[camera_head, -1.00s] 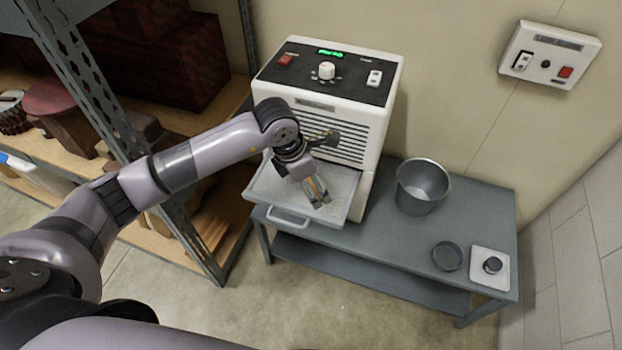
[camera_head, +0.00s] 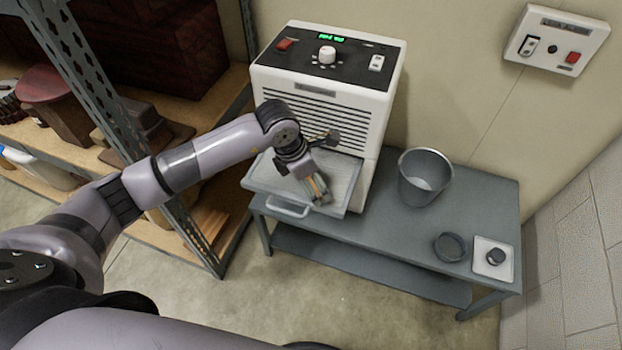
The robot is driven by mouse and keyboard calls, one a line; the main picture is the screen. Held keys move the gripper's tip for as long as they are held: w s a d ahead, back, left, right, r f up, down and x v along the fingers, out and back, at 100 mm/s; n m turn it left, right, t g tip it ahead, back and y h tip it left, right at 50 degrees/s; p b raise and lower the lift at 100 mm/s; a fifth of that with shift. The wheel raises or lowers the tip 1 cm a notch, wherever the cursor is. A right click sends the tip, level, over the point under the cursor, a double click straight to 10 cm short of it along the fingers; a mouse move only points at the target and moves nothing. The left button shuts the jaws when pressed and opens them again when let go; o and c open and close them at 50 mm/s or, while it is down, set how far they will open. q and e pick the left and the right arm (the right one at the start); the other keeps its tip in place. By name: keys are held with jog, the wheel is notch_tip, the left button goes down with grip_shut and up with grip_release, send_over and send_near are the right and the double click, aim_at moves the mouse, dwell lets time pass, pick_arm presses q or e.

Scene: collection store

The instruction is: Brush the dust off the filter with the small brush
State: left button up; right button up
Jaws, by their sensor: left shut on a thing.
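The filter (camera_head: 262,182) is a flat grey panel with a handle (camera_head: 288,209) at its front. It sticks out like a drawer from the lower front of a white machine (camera_head: 325,85). My left gripper (camera_head: 319,194) points down over the right part of the filter. It is shut on the small brush (camera_head: 316,183), which shows as a thin brownish piece between the fingers. The brush's lower end is at or just above the filter; I cannot tell if it touches. My wrist hides part of the filter. My right gripper is not in view.
The machine stands on a grey table (camera_head: 385,240). A metal bucket (camera_head: 424,178), a dark round dish (camera_head: 450,247) and a white square piece with a dark knob (camera_head: 493,257) stand on the right. A shelf (camera_head: 190,215) is close on the left. A switch panel (camera_head: 557,40) is on the wall.

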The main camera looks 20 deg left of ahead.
pick_arm(q)
jog(key=shift+f+b, duration=0.4)
jog(key=shift+f, duration=0.05)
